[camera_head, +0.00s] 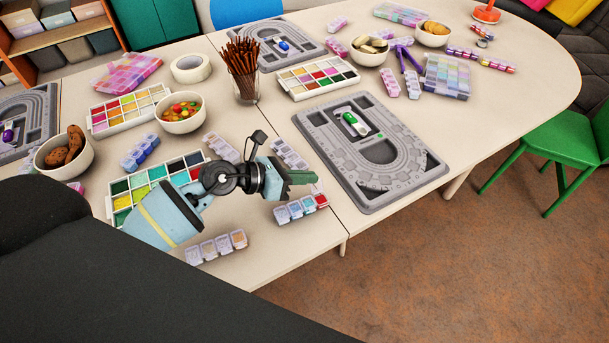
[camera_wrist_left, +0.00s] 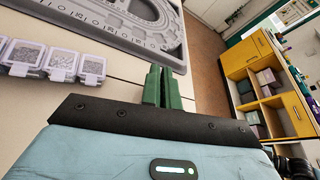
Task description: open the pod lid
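A strip of small clear pods with blue and red contents (camera_head: 301,208) lies on the table just below my left gripper (camera_head: 303,178). Another pod strip (camera_head: 216,246) lies at the front edge, and more strips lie behind the gripper (camera_head: 290,155) and to its left (camera_head: 222,148). In the left wrist view a pod strip (camera_wrist_left: 52,61) lies left of the gripper (camera_wrist_left: 163,70), its lids looking down. Which pod the task means, I cannot tell. The left gripper's green fingers are together, with nothing visible between them. My right gripper is not in view.
A grey bead board (camera_head: 420,180) lies right of the gripper; it also shows in the wrist view (camera_wrist_left: 120,42). A paint palette (camera_head: 122,190) is partly hidden behind my left arm. A bowl of candies (camera_head: 196,123) and a glass of brown sticks (camera_head: 246,92) stand farther back.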

